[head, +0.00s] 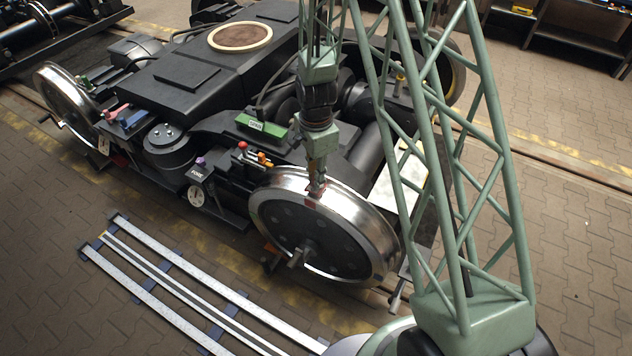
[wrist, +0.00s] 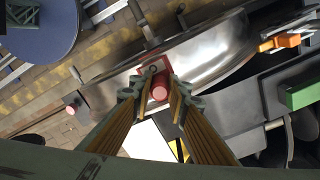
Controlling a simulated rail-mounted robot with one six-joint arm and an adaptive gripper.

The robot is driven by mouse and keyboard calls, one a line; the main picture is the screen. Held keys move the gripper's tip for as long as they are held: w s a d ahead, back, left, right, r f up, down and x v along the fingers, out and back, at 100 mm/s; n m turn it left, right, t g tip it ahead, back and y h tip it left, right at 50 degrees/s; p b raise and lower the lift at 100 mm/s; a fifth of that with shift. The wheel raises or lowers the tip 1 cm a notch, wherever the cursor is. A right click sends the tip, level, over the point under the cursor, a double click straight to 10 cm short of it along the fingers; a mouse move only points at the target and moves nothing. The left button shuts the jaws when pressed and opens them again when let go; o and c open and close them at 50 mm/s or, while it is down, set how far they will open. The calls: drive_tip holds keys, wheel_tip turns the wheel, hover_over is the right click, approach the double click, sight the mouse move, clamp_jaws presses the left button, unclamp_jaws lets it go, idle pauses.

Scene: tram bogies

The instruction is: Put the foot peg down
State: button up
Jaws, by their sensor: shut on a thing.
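My gripper (head: 317,186) points down just above the upper rim of the near right wheel (head: 322,240). It is shut on a small red piece with a round pink end, which looks like the foot peg (wrist: 160,88). In the wrist view the piece sits between the fingertips, over the shiny wheel tread. A red plate with a dark ring shows behind it. In the head view only a bit of red shows below the fingertips. I cannot tell whether the peg touches the wheel.
A green labelled block (head: 261,130) and orange parts (head: 264,160) sit on the black bogie frame (head: 190,80) near my gripper. A white panel (head: 401,183) lies right of the wheel. Pale rails (head: 160,283) lie on the paving at front left. Another pink-ended part (wrist: 75,103) shows in the wrist view.

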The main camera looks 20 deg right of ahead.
drive_tip(key=shift+f, duration=0.6)
drive_tip(key=shift+f, duration=0.2)
drive_tip(key=o, duration=0.8)
drive_tip(key=shift+r, duration=0.2)
wheel_tip(320, 180, up, 11)
drive_tip(key=shift+f+p, duration=0.15)
drive_tip(key=shift+p, duration=0.9)
drive_tip(key=shift+r, duration=0.65)
